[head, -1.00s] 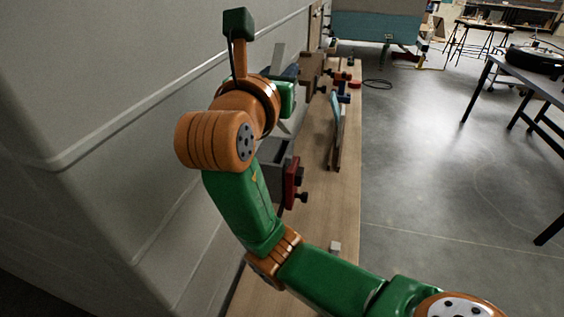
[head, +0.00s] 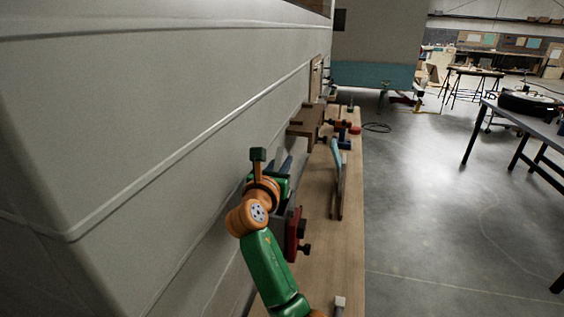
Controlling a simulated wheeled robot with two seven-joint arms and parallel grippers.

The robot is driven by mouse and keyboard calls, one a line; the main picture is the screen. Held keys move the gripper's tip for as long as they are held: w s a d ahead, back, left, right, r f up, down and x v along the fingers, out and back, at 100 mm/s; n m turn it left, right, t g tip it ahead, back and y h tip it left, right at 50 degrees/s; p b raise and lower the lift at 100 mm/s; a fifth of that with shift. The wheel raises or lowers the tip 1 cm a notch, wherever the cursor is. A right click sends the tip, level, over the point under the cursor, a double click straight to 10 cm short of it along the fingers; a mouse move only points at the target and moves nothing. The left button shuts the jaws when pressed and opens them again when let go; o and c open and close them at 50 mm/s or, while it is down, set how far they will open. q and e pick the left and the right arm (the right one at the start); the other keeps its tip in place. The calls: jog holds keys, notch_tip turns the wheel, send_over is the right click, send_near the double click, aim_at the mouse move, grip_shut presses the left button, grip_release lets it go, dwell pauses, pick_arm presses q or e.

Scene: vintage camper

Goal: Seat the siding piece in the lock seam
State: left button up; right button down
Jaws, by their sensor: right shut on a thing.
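My right arm rises from the bottom of the view, and its gripper (head: 286,165) is at the narrow wooden bench, close to the camper wall. Dark fingers show past the green gripper body. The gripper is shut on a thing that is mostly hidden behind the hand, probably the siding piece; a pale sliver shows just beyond. The lock seam cannot be made out from here, nor whether the piece touches it. The grey camper wall (head: 130,120) with raised trim lines fills the left. My left gripper is out of view.
The wooden bench (head: 335,265) runs along the wall. A red and dark clamp-like block (head: 295,230), a brown block (head: 306,125) and an upright light-blue piece (head: 337,165) stand along it. A dark table (head: 530,125) is at right; the floor (head: 430,220) between is clear.

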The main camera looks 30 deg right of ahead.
jog(key=shift+f, duration=0.55)
jog(key=c, duration=0.8)
grip_release()
jog(key=shift+r, duration=0.15)
